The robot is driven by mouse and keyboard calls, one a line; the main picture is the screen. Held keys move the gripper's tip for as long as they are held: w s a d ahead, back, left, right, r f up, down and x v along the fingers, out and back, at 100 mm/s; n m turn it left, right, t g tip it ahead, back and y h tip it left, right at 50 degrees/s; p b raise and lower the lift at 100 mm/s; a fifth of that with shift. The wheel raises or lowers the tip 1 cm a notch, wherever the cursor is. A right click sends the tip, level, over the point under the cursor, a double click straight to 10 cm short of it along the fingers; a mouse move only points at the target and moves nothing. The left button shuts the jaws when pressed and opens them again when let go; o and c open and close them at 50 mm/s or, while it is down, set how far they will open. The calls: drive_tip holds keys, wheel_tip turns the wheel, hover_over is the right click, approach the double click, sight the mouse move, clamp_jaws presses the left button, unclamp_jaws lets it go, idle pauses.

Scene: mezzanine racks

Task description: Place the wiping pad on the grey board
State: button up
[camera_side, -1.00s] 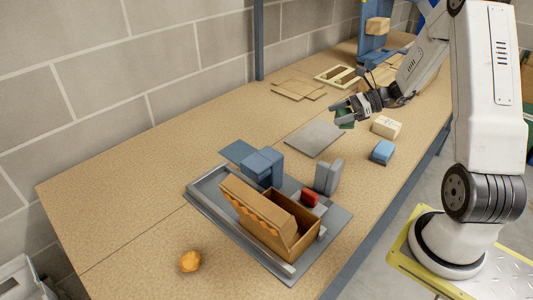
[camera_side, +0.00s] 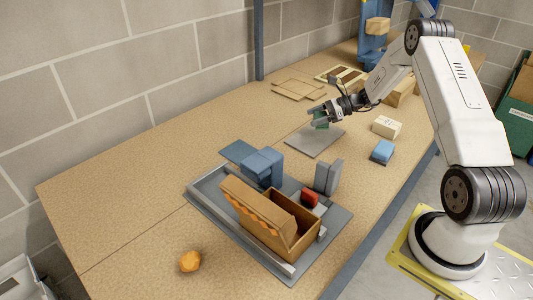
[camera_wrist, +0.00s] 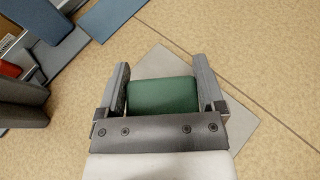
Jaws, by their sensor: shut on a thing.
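The wiping pad is a green block (camera_wrist: 162,96) held between the two fingers of my gripper (camera_wrist: 163,88) in the wrist view. In the side view my gripper (camera_side: 318,118) is shut on the green pad (camera_side: 321,123), which is partly hidden by the fingers. The grey board (camera_side: 314,143) is a flat square lying on the table. The pad is above the board, near its far edge in the side view, apparently clear of it. In the wrist view the grey board (camera_wrist: 240,125) shows behind and around the gripper.
A grey tray (camera_side: 205,198) holds an open cardboard box (camera_side: 268,215) and a red piece (camera_side: 310,196). Blue blocks (camera_side: 262,167) stand behind. A blue-topped block (camera_side: 382,151) and a pale box (camera_side: 386,127) lie right of the board. An orange lump (camera_side: 190,261) lies in front.

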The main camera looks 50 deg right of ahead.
sight(311, 136)
drive_tip(key=shift+w+d+f, duration=0.25)
drive_tip(key=shift+w+f, duration=0.3)
drive_tip(key=shift+f, duration=0.2)
drive_tip(key=shift+w+d+f, duration=0.1)
drive_tip(key=shift+w+f, duration=0.2)
drive_tip(key=shift+f, duration=1.55)
drive_tip(key=shift+f, duration=0.15)
drive_tip(key=o, duration=1)
drive_tip(key=shift+c, duration=0.2)
